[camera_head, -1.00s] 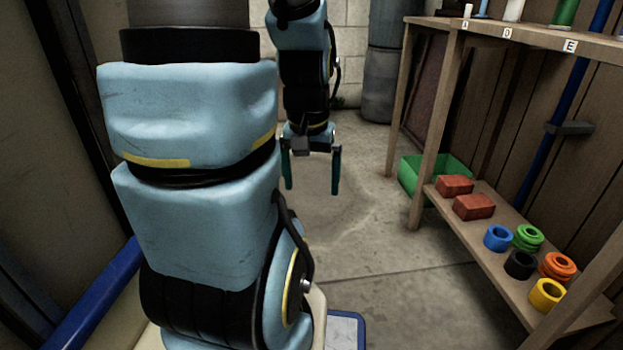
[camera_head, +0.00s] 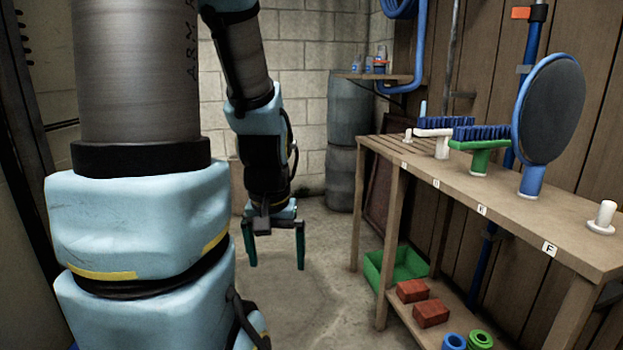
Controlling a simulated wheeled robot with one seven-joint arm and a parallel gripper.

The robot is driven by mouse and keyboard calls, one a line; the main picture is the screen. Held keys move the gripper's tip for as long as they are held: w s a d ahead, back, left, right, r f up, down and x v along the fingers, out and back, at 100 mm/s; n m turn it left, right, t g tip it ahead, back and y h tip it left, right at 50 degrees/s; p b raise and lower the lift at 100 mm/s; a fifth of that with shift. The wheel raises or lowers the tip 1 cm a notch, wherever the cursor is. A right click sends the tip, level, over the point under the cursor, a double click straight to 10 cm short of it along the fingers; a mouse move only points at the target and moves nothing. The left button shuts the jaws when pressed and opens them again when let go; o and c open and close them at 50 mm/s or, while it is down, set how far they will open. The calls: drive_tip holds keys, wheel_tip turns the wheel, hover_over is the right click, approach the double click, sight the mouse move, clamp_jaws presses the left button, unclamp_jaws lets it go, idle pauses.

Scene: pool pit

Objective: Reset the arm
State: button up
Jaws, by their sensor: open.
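My gripper (camera_head: 274,250) hangs from my blue and black arm near the middle of the view, pointing down. Its two dark green fingers are spread apart with nothing between them. It hangs over the bare concrete floor, to the left of the wooden shelf unit (camera_head: 462,203) and apart from it. My arm's thick upper links fill the left of the view.
On the shelf top stand brushes (camera_head: 480,140), a round dark pad with a blue rim (camera_head: 553,108) and a white peg (camera_head: 605,216). Below are red blocks (camera_head: 431,313), rings (camera_head: 480,339) and a green bin (camera_head: 405,268). Grey barrels (camera_head: 346,140) stand behind. The floor (camera_head: 300,300) is clear.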

wheel_tip(320, 180, up, 28)
drive_tip(key=p, duration=2.5)
drive_tip(key=shift+f, duration=0.15)
